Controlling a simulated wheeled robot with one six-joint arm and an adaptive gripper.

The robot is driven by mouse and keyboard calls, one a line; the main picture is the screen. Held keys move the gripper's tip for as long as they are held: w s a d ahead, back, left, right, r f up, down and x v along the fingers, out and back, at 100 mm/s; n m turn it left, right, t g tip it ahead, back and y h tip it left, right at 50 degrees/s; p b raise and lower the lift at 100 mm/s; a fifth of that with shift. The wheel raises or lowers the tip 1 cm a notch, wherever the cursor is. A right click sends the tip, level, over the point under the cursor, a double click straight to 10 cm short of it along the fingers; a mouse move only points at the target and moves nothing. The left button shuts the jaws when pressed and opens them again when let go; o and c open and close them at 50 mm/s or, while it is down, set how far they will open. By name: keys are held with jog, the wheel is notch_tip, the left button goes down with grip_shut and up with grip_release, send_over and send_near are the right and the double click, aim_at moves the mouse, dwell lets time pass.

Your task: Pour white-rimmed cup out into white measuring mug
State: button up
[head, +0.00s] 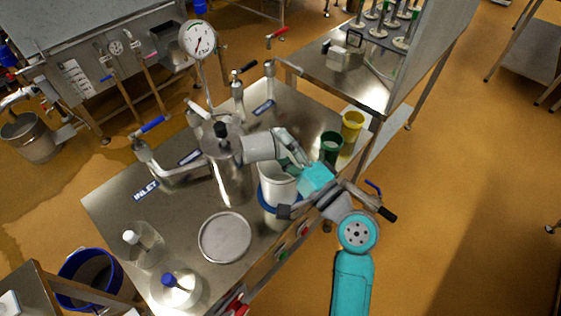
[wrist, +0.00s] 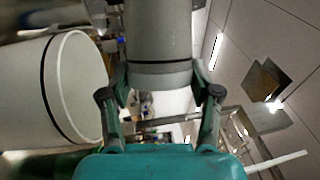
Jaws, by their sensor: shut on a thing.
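The white-rimmed cup (head: 260,146) is held on its side above the bench; it also shows in the wrist view (wrist: 158,35), running out of the top of the picture. My gripper (head: 287,147) is shut on it, with a finger on each side in the wrist view (wrist: 160,88). The white measuring mug (head: 277,174) stands upright below and slightly right of the held cup, apart from it. Its round top with a dark band shows at the left of the wrist view (wrist: 78,85). A blue ring shows around its lower part. The contents of both are hidden.
A steel cylinder (head: 230,183) with pipes and a pressure gauge (head: 198,40) stands just left of the cup. A green cup (head: 331,146) and a yellow cup (head: 352,124) stand to the right. A round plate (head: 225,238) and two bottles (head: 142,247) (head: 176,290) are at the front.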

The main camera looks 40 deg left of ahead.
jog(key=shift+w+d+f+m+t+y, duration=0.15)
jog(key=shift+m+t, duration=0.2)
jog(key=shift+m, duration=0.4)
jog(key=shift+w+d+r+m+t+y, duration=0.15)
jog(key=shift+m+t, duration=0.15)
jog(key=shift+m, duration=0.5)
jog(key=shift+w+f+m+t+y, duration=0.15)
jog(key=shift+m+t, duration=0.2)
jog(key=shift+m, duration=0.4)
jog(key=shift+w+d+r+m+t, duration=0.15)
jog(key=shift+r+m+t, duration=0.4)
jog(key=shift+m, duration=0.55)
jog(key=shift+w+d+m+t, duration=0.15)
jog(key=shift+m+t, duration=0.3)
jog(key=shift+m, duration=0.75)
dwell(0.7)
